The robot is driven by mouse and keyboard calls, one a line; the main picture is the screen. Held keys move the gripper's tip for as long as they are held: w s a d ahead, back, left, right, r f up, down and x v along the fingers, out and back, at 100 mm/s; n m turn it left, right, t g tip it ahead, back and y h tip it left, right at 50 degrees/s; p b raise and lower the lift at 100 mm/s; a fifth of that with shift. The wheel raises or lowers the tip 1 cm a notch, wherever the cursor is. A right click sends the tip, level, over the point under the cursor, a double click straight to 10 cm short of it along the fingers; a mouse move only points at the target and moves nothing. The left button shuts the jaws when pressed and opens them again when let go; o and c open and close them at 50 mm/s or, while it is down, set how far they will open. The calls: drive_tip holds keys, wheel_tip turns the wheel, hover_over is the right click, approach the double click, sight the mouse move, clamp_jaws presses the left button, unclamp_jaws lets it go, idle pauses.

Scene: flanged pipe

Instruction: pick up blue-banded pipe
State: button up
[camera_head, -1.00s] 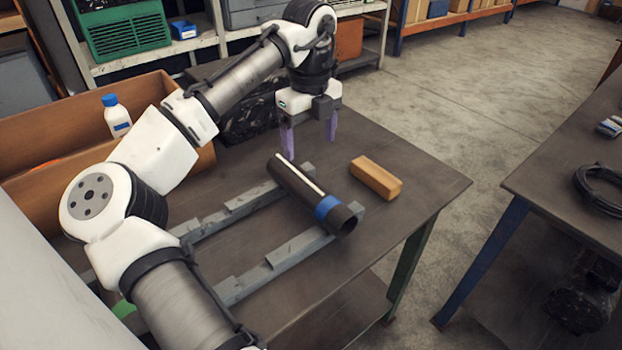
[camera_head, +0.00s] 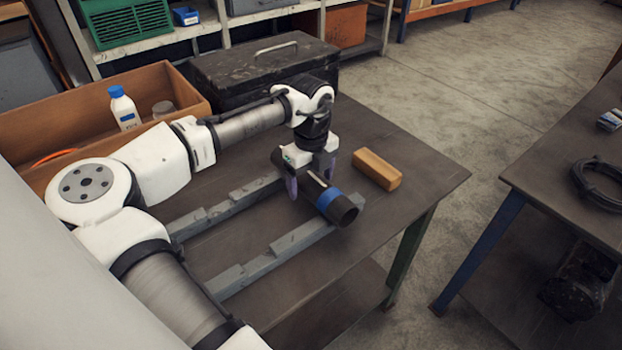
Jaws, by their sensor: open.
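The blue-banded pipe (camera_head: 326,196) is a short dark tube with a white stripe and a blue band near its open front-right end. It lies across two grey notched rails (camera_head: 262,263) on the dark table. My gripper (camera_head: 309,180) is low over the pipe, pointing down, with its purple fingers apart. One finger shows on the left of the pipe and the other towards its far right side. The gripper hides the pipe's middle and part of its far end. I cannot tell whether the fingers touch it.
A wooden block (camera_head: 377,170) lies on the table just right of the pipe. A black toolbox (camera_head: 262,72) stands behind my arm. A brown open box (camera_head: 62,118) with a white bottle (camera_head: 124,107) is at the left.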

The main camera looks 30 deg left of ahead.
drive_tip(key=shift+f, duration=0.45)
drive_tip(key=shift+c, duration=0.3)
drive_tip(key=shift+w+r, duration=0.1)
drive_tip(key=c, duration=1.6)
drive_tip(key=shift+o, duration=0.2)
